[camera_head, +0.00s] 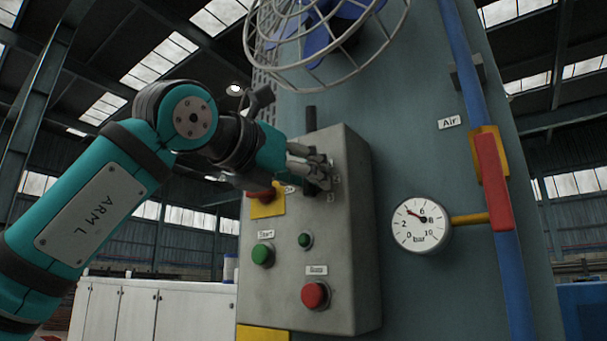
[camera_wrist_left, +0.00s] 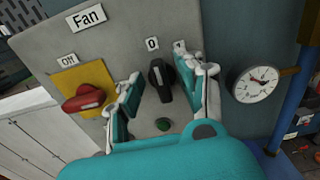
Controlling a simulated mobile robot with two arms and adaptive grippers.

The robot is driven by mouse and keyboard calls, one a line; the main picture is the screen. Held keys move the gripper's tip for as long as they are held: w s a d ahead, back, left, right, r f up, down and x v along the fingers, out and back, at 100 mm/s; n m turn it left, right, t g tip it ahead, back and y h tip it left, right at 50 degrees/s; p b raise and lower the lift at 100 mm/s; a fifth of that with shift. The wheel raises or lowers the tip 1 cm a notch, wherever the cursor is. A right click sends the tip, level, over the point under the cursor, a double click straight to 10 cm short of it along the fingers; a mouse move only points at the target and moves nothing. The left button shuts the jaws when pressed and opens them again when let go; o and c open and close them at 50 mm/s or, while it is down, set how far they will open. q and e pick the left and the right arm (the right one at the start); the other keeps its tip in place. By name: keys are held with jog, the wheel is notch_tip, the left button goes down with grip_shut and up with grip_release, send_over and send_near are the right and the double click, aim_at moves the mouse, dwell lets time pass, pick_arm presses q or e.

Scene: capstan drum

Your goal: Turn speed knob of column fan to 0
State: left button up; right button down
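The fan's speed knob (camera_wrist_left: 161,80) is black and sits on the grey control box (camera_head: 345,230) under the column fan (camera_head: 325,30). In the left wrist view its upper end points up, near the label 0 (camera_wrist_left: 152,44). A second label to the right is partly covered by a finger. My left gripper (camera_head: 322,172) is at the upper part of the box and hides the knob in the head view. In the left wrist view its fingers (camera_wrist_left: 158,70) stand apart on both sides of the knob, with visible gaps. My right gripper is not in view.
A red switch on a yellow plate (camera_wrist_left: 84,98) sits left of the knob. A pressure gauge (camera_head: 421,223) and blue pipe (camera_head: 465,80) are to the right.

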pick_arm(q)
jog(key=v, duration=1.2)
dwell(0.4)
